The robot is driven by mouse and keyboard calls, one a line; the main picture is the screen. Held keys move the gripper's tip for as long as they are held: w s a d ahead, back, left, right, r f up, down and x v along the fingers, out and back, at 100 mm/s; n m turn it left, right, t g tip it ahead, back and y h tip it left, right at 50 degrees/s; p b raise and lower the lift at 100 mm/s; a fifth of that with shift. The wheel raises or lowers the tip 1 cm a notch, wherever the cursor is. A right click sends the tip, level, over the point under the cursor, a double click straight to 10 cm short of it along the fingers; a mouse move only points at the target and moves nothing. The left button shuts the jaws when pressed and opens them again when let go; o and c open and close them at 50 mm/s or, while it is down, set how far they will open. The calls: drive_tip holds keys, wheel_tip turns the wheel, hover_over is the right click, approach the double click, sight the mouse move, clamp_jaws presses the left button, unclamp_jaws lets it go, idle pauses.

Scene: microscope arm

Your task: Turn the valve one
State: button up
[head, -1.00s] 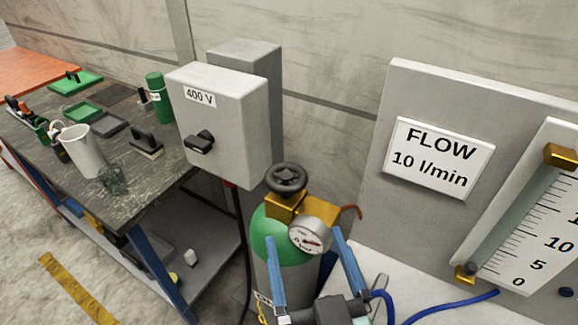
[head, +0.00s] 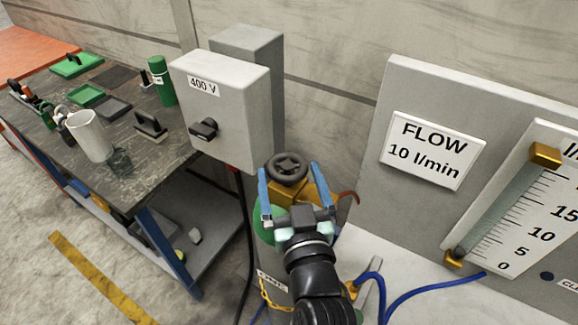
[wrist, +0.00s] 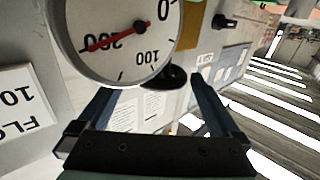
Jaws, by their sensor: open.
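The only handwheel valve I make out is a dark round wheel (head: 287,168) on top of the green-shouldered gas cylinder (head: 268,226). I see no number on it. My gripper (head: 289,172) is open, with its two blue fingers on either side of the wheel in the head view. Whether they touch it I cannot tell. In the wrist view a dark rounded part, apparently the wheel (wrist: 164,78), shows between the finger ends of my gripper (wrist: 153,86). My gripper hides much of the cylinder top in the head view.
A pressure gauge (wrist: 112,32) fills the upper wrist view, close to my fingers. The 400 V box (head: 230,108) stands just left of the wheel. A flow panel (head: 408,100) is at the right. A cluttered workbench (head: 70,150) is at the left.

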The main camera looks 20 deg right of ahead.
drive_tip(key=shift+w+d, duration=0.1)
drive_tip(key=shift+w, duration=0.5)
drive_tip(key=c, duration=1.1)
drive_tip(key=b, duration=0.3)
drive_tip(key=shift+d+f+y, duration=0.15)
drive_tip(key=shift+f+y, duration=0.15)
drive_tip(key=shift+f, duration=0.05)
drive_tip(key=n+y+b, duration=0.1)
drive_tip(key=b, duration=0.2)
drive_tip(key=shift+d, duration=0.1)
drive_tip(key=n+y+b, duration=0.1)
drive_tip(key=b, duration=0.1)
drive_tip(key=shift+d+y+b, duration=0.1)
drive_tip(key=shift+y+b, duration=0.2)
drive_tip(key=shift+y, duration=0.1)
drive_tip(key=n+y+b, duration=0.2)
drive_tip(key=y+b, duration=0.1)
drive_tip(key=shift+d+r, duration=0.1)
drive_tip(key=shift+r+n+y+b, duration=0.2)
drive_tip(key=shift+n+y+b, duration=0.35)
drive_tip(key=shift+n+y, duration=0.4)
